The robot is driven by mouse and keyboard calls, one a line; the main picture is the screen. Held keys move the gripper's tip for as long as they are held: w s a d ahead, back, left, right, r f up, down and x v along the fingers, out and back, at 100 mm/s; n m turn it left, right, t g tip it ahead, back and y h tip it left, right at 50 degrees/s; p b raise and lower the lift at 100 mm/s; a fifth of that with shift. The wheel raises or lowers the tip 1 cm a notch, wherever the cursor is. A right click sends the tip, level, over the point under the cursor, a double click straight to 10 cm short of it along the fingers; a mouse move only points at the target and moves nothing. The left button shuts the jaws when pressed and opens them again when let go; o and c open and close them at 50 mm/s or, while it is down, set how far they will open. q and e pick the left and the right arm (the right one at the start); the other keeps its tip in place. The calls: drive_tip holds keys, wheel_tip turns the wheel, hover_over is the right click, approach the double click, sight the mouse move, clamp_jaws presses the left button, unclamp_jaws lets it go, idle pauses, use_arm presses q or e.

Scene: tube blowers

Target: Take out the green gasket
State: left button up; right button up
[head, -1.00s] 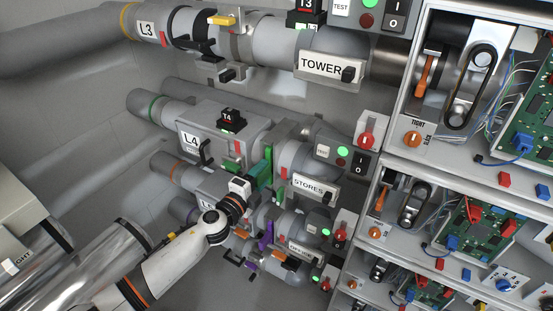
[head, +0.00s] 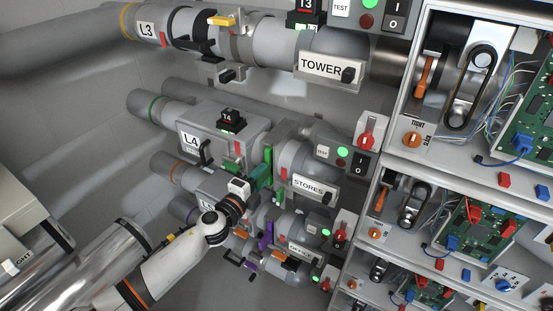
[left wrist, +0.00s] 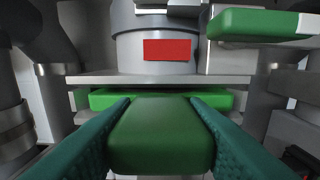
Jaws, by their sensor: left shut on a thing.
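The green gasket shows in the left wrist view as a thick green tab (left wrist: 160,137), with a green strip behind it just below a metal plate. In the head view my left gripper (head: 257,179) is at the STORES pipe line, beside the upright green part there. Its teal fingers are shut on the tab, one on each side. The gasket's far end is hidden by the plate, and I cannot tell how much of it is still in the slot. A separate green bar (left wrist: 252,23) is at the upper right of the wrist view. My right gripper is not in view.
The L4 box (head: 190,139) and the STORES sign (head: 308,187) flank the work spot. A TOWER line (head: 320,66) runs above and smaller lines run below. Open cabinets (head: 400,150) stand at the right.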

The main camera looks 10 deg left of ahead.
use_arm(q)
drive_tip(key=shift+s, duration=0.15)
drive_tip(key=shift+v, duration=1.25)
drive_tip(key=v, duration=0.8)
idle(0.4)
drive_tip(key=shift+r, duration=0.1)
drive_tip(key=b+v, duration=0.2)
drive_tip(key=v, duration=0.6)
idle(0.7)
